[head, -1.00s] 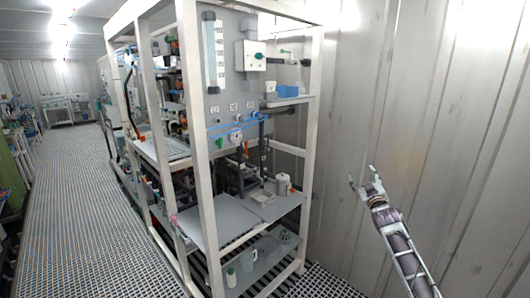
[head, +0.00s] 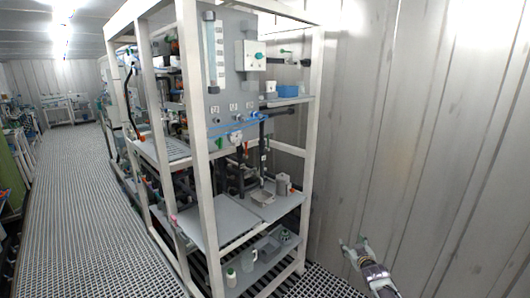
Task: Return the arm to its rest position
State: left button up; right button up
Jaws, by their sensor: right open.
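My right gripper (head: 354,246) is at the lower right of the head view, in front of the metal wall and to the right of the rack. Its fingers are spread apart with nothing between them. My right arm runs down from it and leaves the picture at the bottom edge. My left arm and gripper are not in view.
A white-framed rack (head: 203,180) stands just left of the gripper, with grey shelves (head: 207,222) bearing small containers, a blue box (head: 288,91) and pipes. A corrugated metal wall (head: 420,130) closes the right side. A grated floor aisle (head: 75,210) runs clear along the left.

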jog(key=s+a+f+g, duration=0.2)
jog(key=s+f+g, duration=0.2)
jog(key=s+f, duration=1.2)
jog(key=s+a+f+g, duration=0.3)
jog(key=s+f, duration=1)
jog(key=f, duration=0.8)
jog(key=s+a+f+g, duration=0.2)
jog(key=s+f, duration=0.3)
jog(key=s, duration=0.9)
jog(key=s+a+f+g, duration=0.2)
jog(key=s+f, duration=0.3)
jog(key=s, duration=0.9)
jog(key=s+a+f+g+y, duration=0.1)
jog(key=s+f, duration=0.4)
jog(key=s, duration=0.9)
jog(key=shift+s+a+f+m+g, duration=0.35)
jog(key=shift+a+g, duration=0.25)
jog(key=shift+g, duration=0.3)
jog(key=shift+f, duration=0.1)
jog(key=shift+f+b, duration=2.25)
jog(key=shift+b, duration=0.1)
